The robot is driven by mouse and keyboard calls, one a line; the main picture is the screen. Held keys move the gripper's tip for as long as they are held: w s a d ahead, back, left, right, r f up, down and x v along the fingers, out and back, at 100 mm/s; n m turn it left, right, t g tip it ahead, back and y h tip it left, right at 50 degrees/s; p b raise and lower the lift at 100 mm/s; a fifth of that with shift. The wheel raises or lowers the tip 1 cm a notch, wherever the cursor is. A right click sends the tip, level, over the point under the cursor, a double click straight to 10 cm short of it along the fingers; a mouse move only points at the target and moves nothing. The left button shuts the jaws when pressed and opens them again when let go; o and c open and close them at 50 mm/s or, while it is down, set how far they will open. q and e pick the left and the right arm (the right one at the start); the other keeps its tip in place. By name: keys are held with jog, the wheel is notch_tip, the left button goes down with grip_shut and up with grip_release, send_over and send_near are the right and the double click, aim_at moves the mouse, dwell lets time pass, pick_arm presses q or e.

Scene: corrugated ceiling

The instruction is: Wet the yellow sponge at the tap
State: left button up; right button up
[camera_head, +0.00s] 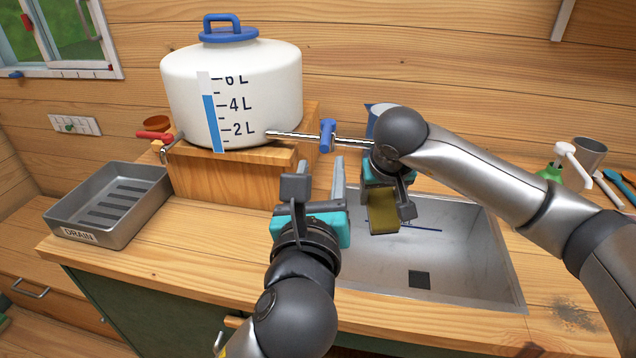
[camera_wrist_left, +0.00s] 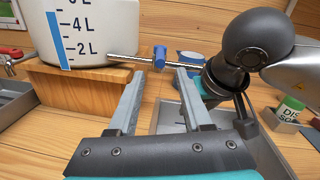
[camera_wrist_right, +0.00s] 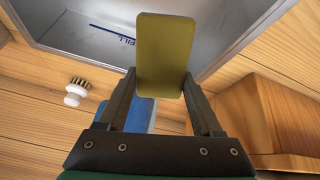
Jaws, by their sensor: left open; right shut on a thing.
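The yellow sponge (camera_head: 383,215) hangs over the sink, held in my right gripper (camera_head: 388,200). In the right wrist view the sponge (camera_wrist_right: 165,55) is clamped between the fingertips. A white water tank (camera_head: 232,95) stands on a wooden block and has a long silver pipe (camera_head: 290,135) with a blue tap handle (camera_head: 327,135). The pipe's far end is hidden behind my right arm. My left gripper (camera_head: 317,178) is open and empty, in front of and below the blue handle. In the left wrist view the blue handle (camera_wrist_left: 160,57) shows beyond and between the open fingers.
The metal sink (camera_head: 455,260) is set in the wooden counter. A grey tray marked DRAIN (camera_head: 110,203) is at the left, near a red-handled tap (camera_head: 155,136). A green bottle (camera_head: 550,172) and a grey cup (camera_head: 588,152) stand at the right. A brush (camera_wrist_right: 76,92) shows in the right wrist view.

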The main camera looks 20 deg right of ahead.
pick_arm(q)
jog(key=shift+v, duration=1.5)
